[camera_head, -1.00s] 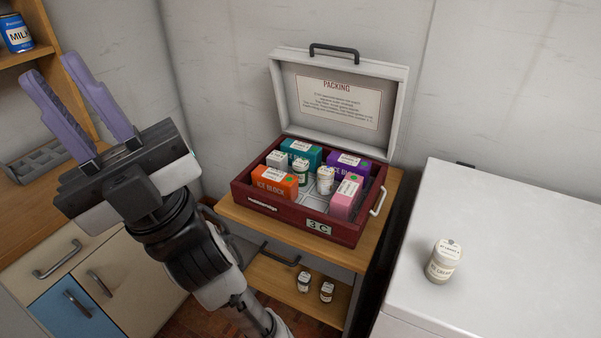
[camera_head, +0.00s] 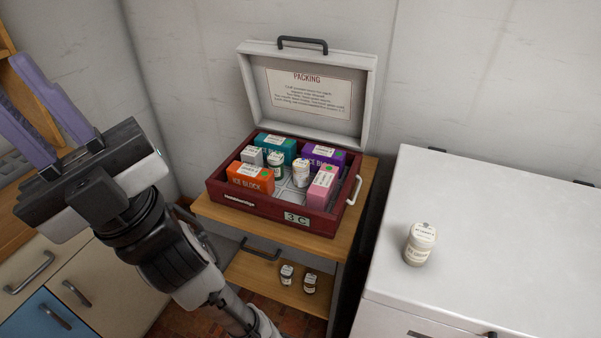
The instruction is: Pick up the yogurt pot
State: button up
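I cannot read which container is the yogurt pot. A small pale pot with a white lid (camera_head: 420,244) stands upright on the white chest's top at right. A similar white pot (camera_head: 300,173) and a dark jar with a white lid (camera_head: 275,165) stand among blocks in the open dark red box (camera_head: 270,216). My gripper (camera_head: 12,78), with two purple fingers, is at the upper left, far from all of them. Its fingers are apart with nothing visible between them; their tips are partly cut off by the picture edge.
The box holds orange (camera_head: 250,178), teal, purple and pink blocks; its pale lid (camera_head: 310,95) stands raised behind. Two small jars (camera_head: 298,279) stand on the shelf below. The white chest (camera_head: 480,200) has free room around its pot. Drawers and a wooden counter are at left.

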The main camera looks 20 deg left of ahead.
aim_at(300, 167)
jog(key=i+j+z, duration=0.1)
jog(key=j+z, duration=0.15)
jog(key=j, duration=0.55)
jog(key=j+z, duration=0.3)
jog(key=j, duration=0.5)
